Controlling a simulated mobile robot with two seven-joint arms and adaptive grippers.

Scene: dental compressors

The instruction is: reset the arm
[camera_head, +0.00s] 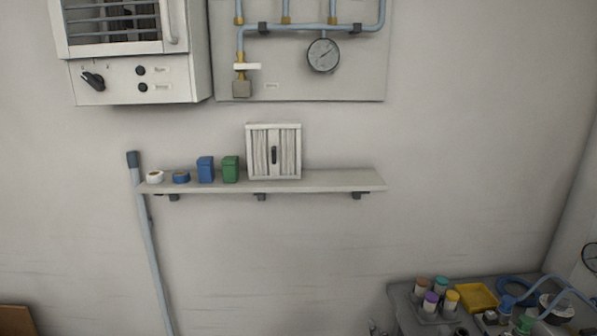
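Neither of my grippers shows in the head view, and I see no part of either arm that I can be sure of. The view is filled mostly by a pale wall. I cannot tell the arm's pose or what either gripper holds.
A wall shelf (330,181) holds a white cabinet (287,152), a blue box (205,169), a green box (230,169) and two tape rolls. A control box (133,82) and a gauge (323,55) hang above. A cluttered bench (405,309) stands at lower right.

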